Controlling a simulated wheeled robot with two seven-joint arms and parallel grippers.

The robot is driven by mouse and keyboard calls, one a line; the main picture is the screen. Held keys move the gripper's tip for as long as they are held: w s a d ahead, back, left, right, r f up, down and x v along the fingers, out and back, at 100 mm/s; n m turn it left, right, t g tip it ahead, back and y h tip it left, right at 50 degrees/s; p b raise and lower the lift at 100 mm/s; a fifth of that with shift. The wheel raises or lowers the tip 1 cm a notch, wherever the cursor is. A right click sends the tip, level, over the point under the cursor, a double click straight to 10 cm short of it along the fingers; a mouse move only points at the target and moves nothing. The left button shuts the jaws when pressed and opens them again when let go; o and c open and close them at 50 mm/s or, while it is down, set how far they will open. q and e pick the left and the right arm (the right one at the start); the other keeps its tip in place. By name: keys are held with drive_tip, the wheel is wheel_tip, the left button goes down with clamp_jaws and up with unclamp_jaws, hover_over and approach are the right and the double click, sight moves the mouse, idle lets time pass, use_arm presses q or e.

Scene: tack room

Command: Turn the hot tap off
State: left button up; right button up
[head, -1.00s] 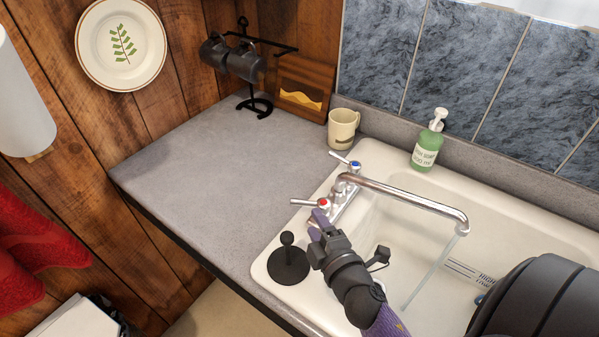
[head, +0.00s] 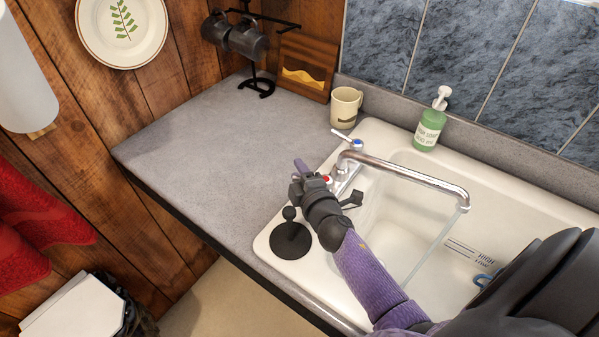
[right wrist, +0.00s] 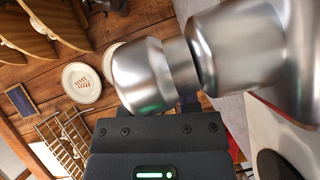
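The hot tap (head: 327,179), marked red, is on the near end of the chrome mixer at the sink's left rim. My right gripper (head: 301,172) is right at it and covers most of its lever. The right wrist view shows a blurred, shiny metal tap part (right wrist: 190,70) very close in front of the gripper body, hiding the fingers. I cannot tell whether they touch it or how far apart they are. The cold tap (head: 357,144), marked blue, is just beyond. Water (head: 433,246) runs from the spout (head: 410,178). My left gripper is not in view.
A black round-based object (head: 290,241) with a knob stands on the sink's left ledge, close to my right wrist. A beige mug (head: 345,106) and a green soap bottle (head: 429,130) stand behind the tap. The grey counter (head: 210,150) to the left is largely clear.

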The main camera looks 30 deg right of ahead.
clamp_jaws()
idle(1.0)
drive_tip(key=shift+w+d+f+m+h+b, duration=0.15)
drive_tip(key=shift+f+m+h+b, duration=0.05)
drive_tip(key=shift+m+h+b, duration=0.45)
drive_tip(key=shift+d+r+g+h, duration=0.1)
drive_tip(key=shift+g+h, duration=0.2)
drive_tip(key=shift+h, duration=0.05)
drive_tip(key=shift+o, duration=1.4)
unclamp_jaws()
